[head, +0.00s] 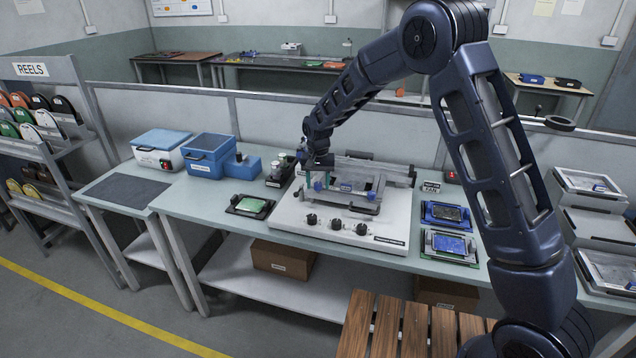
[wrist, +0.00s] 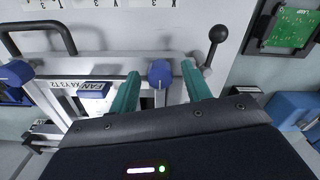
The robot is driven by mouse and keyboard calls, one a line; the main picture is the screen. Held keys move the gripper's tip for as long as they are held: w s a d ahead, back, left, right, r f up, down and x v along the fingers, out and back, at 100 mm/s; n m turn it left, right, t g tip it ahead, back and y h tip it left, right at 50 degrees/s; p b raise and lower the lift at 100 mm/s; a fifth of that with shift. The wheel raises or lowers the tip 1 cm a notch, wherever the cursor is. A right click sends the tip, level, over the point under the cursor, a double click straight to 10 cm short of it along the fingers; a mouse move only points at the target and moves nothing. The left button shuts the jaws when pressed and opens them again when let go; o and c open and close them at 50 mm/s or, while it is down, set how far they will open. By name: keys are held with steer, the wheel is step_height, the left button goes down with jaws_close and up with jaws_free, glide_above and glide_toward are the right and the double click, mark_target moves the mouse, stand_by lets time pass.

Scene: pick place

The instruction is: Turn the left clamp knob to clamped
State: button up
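The left clamp knob (head: 318,186) is blue and sits at the left front of the metal clamp frame on the white fixture (head: 285,215). In the wrist view this blue knob (wrist: 160,72) appears between my two green fingertips. A second blue knob (head: 371,196) is at the frame's right; it shows at the left edge of the wrist view (wrist: 15,73). My gripper (head: 318,163) is over the left part of the frame. In the wrist view my gripper (wrist: 160,75) is open, with visible gaps on both sides of the knob. I cannot tell whether either fingertip touches it.
A black-balled lever (wrist: 217,35) stands close to one fingertip. A labelled blue block (wrist: 94,90) is on the frame. Several black knobs line the fixture's front.

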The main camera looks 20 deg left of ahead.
mark_target(318, 183)
step_height(318, 183, up, 11)
stand_by(0.6)
steer(key=shift+f, duration=0.1)
